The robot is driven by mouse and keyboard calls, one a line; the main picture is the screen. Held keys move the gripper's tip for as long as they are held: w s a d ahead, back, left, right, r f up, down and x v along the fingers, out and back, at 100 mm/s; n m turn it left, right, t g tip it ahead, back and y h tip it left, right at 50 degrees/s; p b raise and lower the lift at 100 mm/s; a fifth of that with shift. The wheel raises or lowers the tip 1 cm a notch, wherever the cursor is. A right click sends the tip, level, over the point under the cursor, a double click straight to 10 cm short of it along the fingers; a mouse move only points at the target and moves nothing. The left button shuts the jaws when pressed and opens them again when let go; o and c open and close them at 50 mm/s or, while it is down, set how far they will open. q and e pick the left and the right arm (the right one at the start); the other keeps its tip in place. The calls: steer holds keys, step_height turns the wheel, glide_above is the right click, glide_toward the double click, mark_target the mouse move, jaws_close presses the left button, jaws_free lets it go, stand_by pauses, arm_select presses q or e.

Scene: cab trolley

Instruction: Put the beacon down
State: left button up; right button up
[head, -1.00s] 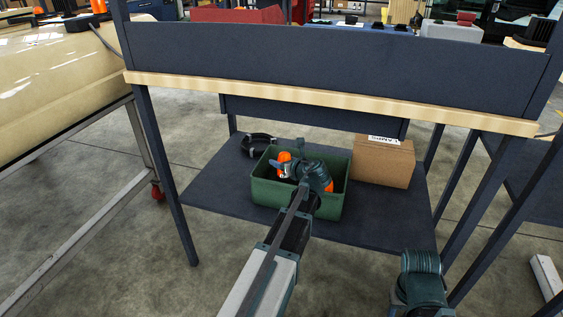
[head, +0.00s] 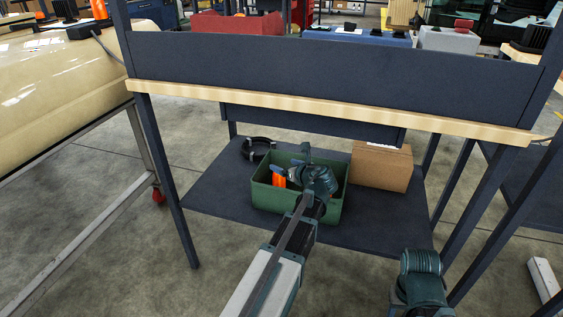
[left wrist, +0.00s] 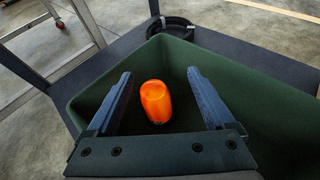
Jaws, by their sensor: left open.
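The orange beacon (left wrist: 156,102) is inside the green crate (left wrist: 245,82), low between its walls. In the head view part of the beacon (head: 279,181) shows in the crate (head: 265,194), partly hidden by my gripper. My left gripper (head: 292,160) reaches into the crate from the front. In the left wrist view its two fingers (left wrist: 159,73) are spread wide, with the beacon between them and a gap on each side. Whether the beacon stands or lies is hard to tell. My right gripper is out of view; part of my right arm shows at the lower right.
The crate stands on the dark lower shelf (head: 215,197), beside a cardboard box (head: 380,167). A black ring-shaped item (head: 258,148) lies behind left. The upper shelf edge (head: 330,106) spans above. Another orange beacon (head: 99,9) stands at the upper left.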

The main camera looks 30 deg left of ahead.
arm_select(q)
steer(key=p+v, duration=0.2)
steer(key=v, duration=0.6)
steer(key=shift+s+d+p, duration=0.2)
steer(key=shift+d+p, duration=0.15)
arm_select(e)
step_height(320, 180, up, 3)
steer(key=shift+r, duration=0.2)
arm_select(q)
steer(key=shift+r, duration=0.15)
